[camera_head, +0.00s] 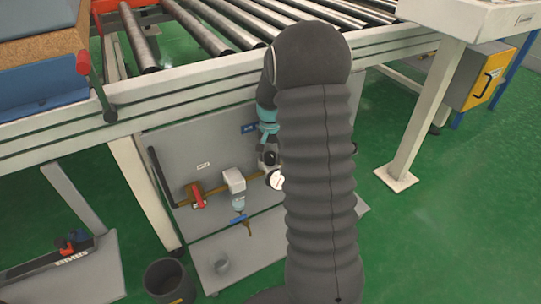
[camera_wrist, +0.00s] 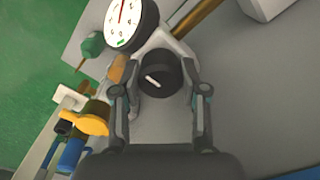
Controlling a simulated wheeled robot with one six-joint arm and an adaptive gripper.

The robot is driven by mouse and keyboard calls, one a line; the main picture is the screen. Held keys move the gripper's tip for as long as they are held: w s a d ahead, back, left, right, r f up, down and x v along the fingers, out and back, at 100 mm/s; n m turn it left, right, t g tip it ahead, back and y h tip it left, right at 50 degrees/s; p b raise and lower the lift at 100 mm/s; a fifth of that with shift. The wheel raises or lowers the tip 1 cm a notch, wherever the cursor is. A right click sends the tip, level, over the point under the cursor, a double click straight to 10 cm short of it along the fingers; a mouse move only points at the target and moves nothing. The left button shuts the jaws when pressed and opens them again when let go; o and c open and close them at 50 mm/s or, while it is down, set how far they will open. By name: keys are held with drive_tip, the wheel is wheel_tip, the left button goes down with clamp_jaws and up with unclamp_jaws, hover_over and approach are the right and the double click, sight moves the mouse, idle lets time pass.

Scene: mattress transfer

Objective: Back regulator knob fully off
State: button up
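The regulator knob (camera_wrist: 158,78) is a round black knob with a white mark, on a pale grey regulator body in the wrist view. My gripper (camera_wrist: 161,68) faces it, one finger on each side. The fingers look open, with a thin gap at the right; contact at the left is unclear. A white pressure gauge (camera_wrist: 124,20) with a red needle pointing up sits beside the knob. In the head view the gauge (camera_head: 275,180) shows below my gripper (camera_head: 268,150), and my dark sleeved arm covers part of the regulator.
A red-handled valve (camera_head: 197,196) and a blue-handled valve (camera_head: 239,219) sit on the brass pipe at the left. A grey panel (camera_head: 170,152) stands behind, under the roller conveyor (camera_head: 200,32). A dark bin (camera_head: 169,281) stands on the green floor.

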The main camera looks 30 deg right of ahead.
sight(270, 154)
drive_tip(key=o, duration=0.4)
wheel_tip(270, 154, up, 12)
idle(0.5)
idle(0.5)
drive_tip(key=shift+s+a+r+n+t, duration=1.25)
drive_tip(key=shift+s+a, duration=1.5)
drive_tip(key=shift+s, duration=1.95)
drive_tip(key=shift+s+a+r+n+t, duration=0.6)
drive_tip(key=shift+s+a+r+n, duration=1.7)
drive_tip(key=shift+s, duration=2.4)
drive_tip(key=shift+s+a+r+n+t, duration=0.65)
drive_tip(key=shift+s+a+r+t, duration=0.45)
drive_tip(key=shift+s+a, duration=2.9)
